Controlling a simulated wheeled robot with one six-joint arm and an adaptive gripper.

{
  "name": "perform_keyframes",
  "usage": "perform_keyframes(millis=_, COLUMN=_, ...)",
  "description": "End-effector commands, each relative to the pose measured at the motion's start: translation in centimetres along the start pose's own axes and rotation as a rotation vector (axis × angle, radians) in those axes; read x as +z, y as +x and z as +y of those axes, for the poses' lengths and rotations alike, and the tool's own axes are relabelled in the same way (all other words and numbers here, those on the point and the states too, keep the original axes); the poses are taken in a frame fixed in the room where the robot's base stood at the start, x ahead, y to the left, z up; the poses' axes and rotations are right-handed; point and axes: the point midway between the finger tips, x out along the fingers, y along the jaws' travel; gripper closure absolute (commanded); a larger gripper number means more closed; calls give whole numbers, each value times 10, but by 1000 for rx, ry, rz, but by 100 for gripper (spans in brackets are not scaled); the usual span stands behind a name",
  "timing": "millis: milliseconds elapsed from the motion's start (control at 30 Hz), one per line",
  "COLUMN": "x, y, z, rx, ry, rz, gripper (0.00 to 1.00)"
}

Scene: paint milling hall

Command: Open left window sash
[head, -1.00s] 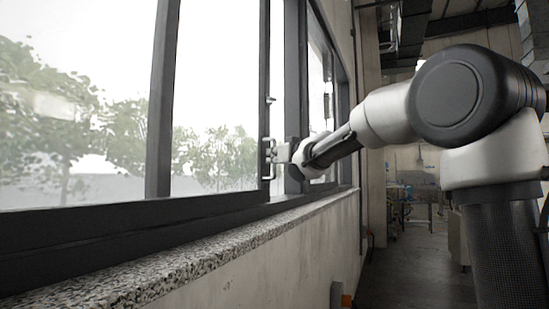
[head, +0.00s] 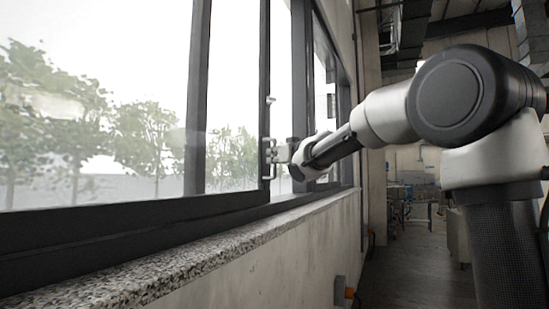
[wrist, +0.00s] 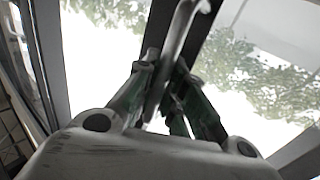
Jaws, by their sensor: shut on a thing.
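The left window sash has a dark upright stile (head: 264,60) with a pale metal pull handle (head: 267,172) on it. My gripper (head: 281,153) is at the handle, its fingers closed on it. In the wrist view the handle (wrist: 180,35) shows as a pale bar running between the fingers of my gripper (wrist: 163,95). The exact contact is partly hidden by the fingers. Glass with trees outside shows to the left of the stile, and a bright gap shows to its right.
A dark upright post (head: 197,100) stands left of the handle. A speckled stone sill (head: 150,270) runs below the window. A small orange-tipped box (head: 347,292) sits low on the wall.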

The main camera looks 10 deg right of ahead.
Motion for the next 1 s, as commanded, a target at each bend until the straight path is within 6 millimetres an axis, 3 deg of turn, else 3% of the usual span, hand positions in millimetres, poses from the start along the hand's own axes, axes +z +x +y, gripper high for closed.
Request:
perform_keyframes(millis=33, x=0, y=0, z=0, rx=0, ry=0, rz=0, gripper=100)
perform_keyframes(millis=67, x=0, y=0, z=0, rx=0, ry=0, rz=0, gripper=85)
perform_keyframes(millis=167, x=0, y=0, z=0, rx=0, ry=0, rz=0, gripper=67)
perform_keyframes(millis=567, x=-1, y=-6, z=0, rx=0, ry=0, rz=1, gripper=66)
perform_keyframes(millis=1000, x=0, y=-94, z=0, rx=1, ry=-1, rz=2, gripper=66)
